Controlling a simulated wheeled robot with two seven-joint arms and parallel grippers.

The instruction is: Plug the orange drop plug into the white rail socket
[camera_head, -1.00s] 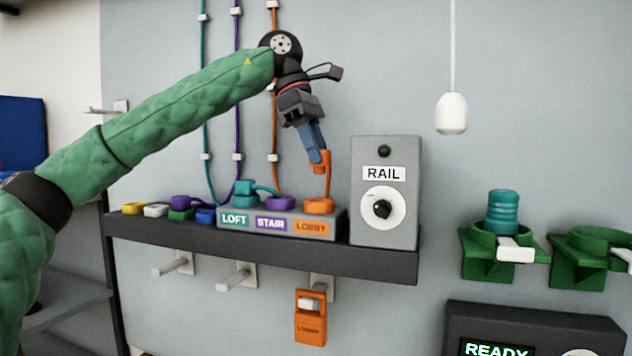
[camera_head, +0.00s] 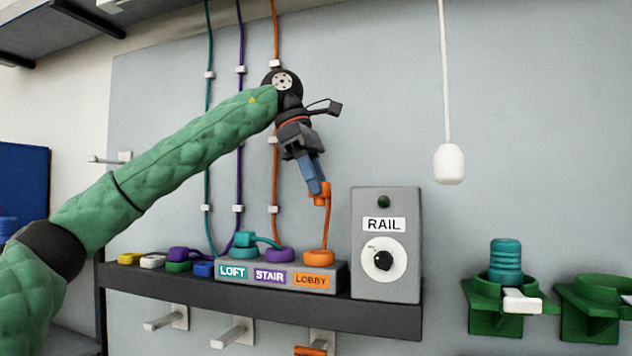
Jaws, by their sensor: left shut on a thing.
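My left gripper (camera_head: 314,186) is shut on the orange drop plug (camera_head: 322,194), holding it above the right end of the grey box. An orange cord runs from the plug down to the orange base (camera_head: 318,257) above the LOBBY label. The white rail socket (camera_head: 152,261) is on the shelf, in the row of small coloured sockets at the left, between a yellow one and a green one. No plug shows on it. The plug is apart from it, up and to the right. My right gripper is not in view.
A purple plug (camera_head: 178,254) sits at the green socket. A blue socket (camera_head: 203,270) is beside it. The grey LOFT, STAIR, LOBBY box (camera_head: 340,276) and RAIL box (camera_head: 387,275) stand on the dark shelf (camera_head: 270,306). A white pull (camera_head: 449,164) hangs at the right.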

